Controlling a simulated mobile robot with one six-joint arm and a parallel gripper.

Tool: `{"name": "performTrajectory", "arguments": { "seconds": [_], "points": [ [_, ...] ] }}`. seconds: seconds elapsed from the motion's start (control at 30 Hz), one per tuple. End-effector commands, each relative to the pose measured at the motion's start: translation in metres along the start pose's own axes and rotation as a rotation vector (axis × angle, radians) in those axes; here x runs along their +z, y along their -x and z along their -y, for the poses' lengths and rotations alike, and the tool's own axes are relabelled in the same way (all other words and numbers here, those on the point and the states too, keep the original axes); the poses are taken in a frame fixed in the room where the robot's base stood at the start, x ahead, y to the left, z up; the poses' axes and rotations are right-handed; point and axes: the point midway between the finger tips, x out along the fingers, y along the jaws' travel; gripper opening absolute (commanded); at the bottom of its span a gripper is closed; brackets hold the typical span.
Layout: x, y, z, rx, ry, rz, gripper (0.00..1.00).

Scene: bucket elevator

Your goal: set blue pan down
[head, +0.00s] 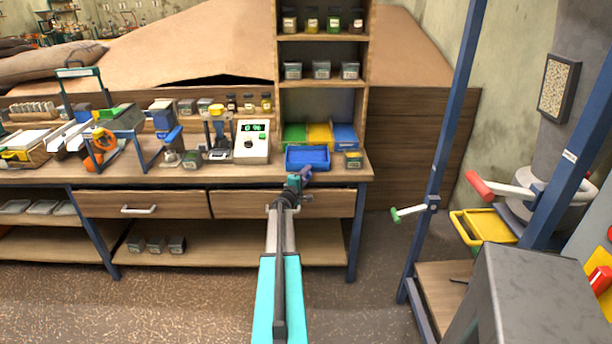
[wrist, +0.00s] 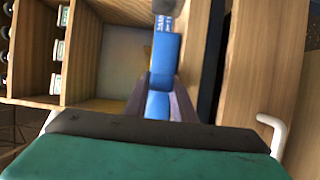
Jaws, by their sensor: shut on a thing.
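The blue pan (head: 307,158) is at the right part of the workbench (head: 355,175), near its front edge. My gripper (head: 299,178) reaches it from the front and is shut on its near side. I cannot tell whether the pan touches the bench top or hangs just above it. In the wrist view the blue pan (wrist: 165,60) shows as a narrow blue strip, and its near part lies between the fingers of my gripper (wrist: 158,100). Most of the pan is hidden there.
Green (head: 294,134), yellow (head: 319,134) and blue (head: 344,136) bins stand behind the pan under a shelf unit (head: 322,47). A scale with a display (head: 252,142) stands to the left. A blue frame post (head: 450,130) rises farther right.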

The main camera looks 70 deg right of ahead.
Motion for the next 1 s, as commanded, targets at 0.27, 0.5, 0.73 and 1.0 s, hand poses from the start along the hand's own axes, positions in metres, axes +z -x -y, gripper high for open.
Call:
{"name": "performTrajectory", "arguments": {
  "seconds": [0.27,0.5,0.73,1.0],
  "points": [
    [0.0004,-0.0002,-0.0004,0.004,0.000,0.002,0.00],
    [0.0000,0.0000,0.0017,0.000,0.000,0.000,0.42],
    [0.0001,0.0000,0.0016,0.000,0.000,0.000,0.42],
    [0.0003,0.0029,0.0001,0.000,0.000,0.000,0.42]
  ]
}}
